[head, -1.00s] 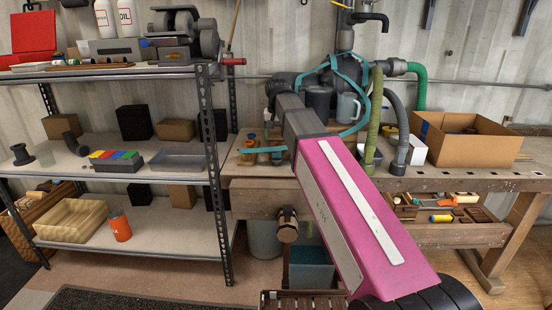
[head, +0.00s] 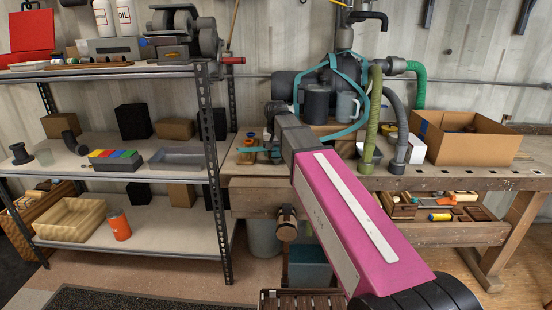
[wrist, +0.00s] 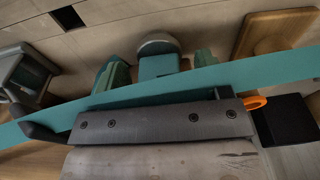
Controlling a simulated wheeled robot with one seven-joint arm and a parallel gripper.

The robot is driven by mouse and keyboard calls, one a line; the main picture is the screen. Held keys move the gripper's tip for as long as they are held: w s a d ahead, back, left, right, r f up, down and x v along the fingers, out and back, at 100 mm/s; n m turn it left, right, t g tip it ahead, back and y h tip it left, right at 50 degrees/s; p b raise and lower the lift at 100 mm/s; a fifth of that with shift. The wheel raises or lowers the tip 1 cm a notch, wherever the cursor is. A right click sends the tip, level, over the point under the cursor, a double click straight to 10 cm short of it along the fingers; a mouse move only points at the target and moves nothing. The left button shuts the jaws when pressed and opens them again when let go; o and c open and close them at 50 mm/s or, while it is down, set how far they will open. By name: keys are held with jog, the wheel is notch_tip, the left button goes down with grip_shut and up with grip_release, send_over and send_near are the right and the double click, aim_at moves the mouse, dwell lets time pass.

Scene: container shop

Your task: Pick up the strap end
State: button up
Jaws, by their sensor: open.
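A teal strap (head: 349,72) loops over the dark respirator-like equipment (head: 318,80) on the workbench. A flat teal strap end (head: 262,149) shows at the bench's left side, beside my arm. In the wrist view a long teal strap (wrist: 190,90) crosses the whole picture, close in front of my gripper (wrist: 128,104). My gripper is open, its dark fingers set far apart, with the strap passing across the space before the palm. I cannot tell whether they touch. In the head view my gripper is mostly hidden beyond my pink arm.
A metal shelf (head: 180,222) stands close on the left.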

jog(key=shift+c, duration=0.3)
jog(key=c, duration=1)
jog(key=shift+r, duration=0.2)
